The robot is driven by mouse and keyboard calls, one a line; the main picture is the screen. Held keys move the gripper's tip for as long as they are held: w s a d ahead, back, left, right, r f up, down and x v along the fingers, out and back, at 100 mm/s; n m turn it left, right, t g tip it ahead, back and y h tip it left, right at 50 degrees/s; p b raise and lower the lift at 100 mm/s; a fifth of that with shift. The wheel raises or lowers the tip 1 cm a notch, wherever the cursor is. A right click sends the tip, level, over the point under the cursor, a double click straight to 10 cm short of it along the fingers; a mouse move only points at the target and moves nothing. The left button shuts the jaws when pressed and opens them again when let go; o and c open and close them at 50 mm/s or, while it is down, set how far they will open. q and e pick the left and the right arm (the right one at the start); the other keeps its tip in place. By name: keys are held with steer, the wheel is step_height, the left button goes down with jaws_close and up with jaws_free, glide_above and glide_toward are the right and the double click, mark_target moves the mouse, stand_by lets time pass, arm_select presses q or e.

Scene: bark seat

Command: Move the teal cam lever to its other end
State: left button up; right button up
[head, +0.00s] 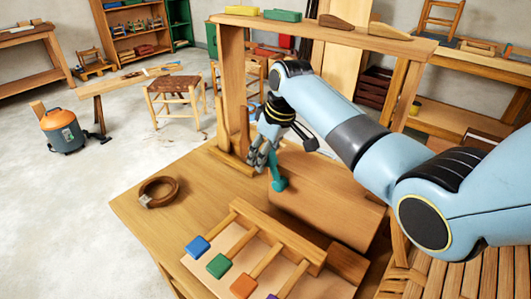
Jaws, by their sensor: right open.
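The teal cam lever (278,182) stands up beside a large wooden block (325,206) on the wooden bench. Its upper part runs up to the fingers of my right gripper (263,162). The gripper comes down from above, with its grey fingers open at the upper part of the lever. The fingers partly hide the lever, and I cannot tell whether they touch it. My left gripper is not in view.
Wooden bars with blue (197,247), green (219,265) and orange (243,286) ends lie at the front. A coiled brown strap (158,192) lies on the left of the bench. A wooden frame with a shelf (330,33) rises behind my right arm.

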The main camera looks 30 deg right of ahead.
mark_target(276, 166)
steer(key=v, duration=1.2)
steer(key=shift+a, duration=0.1)
